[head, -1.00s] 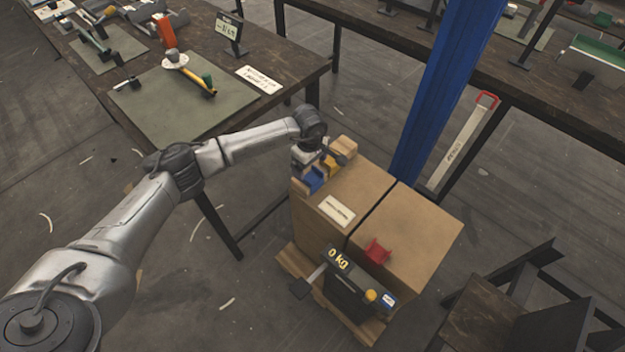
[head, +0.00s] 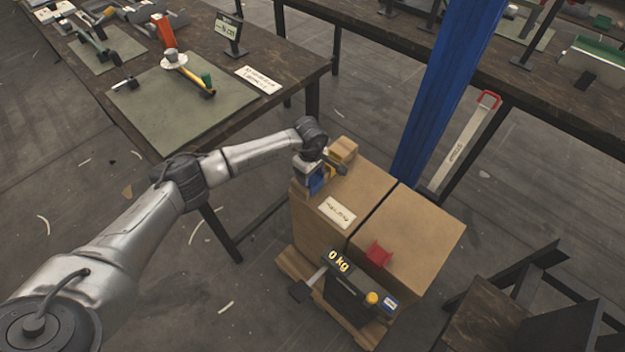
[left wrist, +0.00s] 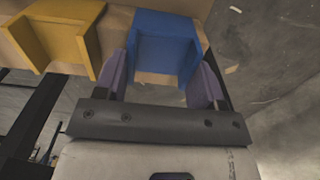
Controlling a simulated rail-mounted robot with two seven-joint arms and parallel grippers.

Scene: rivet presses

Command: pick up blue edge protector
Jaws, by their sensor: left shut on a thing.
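The blue edge protector (head: 317,185) is at the far left corner of the cardboard boxes, and it also shows in the left wrist view (left wrist: 165,42). My left gripper (head: 312,176) is on it from above. In the left wrist view its two purple fingers (left wrist: 160,80) are on either side of the blue protector, shut on it. The protector is still beside a light cardboard-coloured strip. My right gripper is in neither view.
A yellow edge protector (left wrist: 62,38) is close to the left of the blue one. A blue post (head: 440,100) rises behind the boxes.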

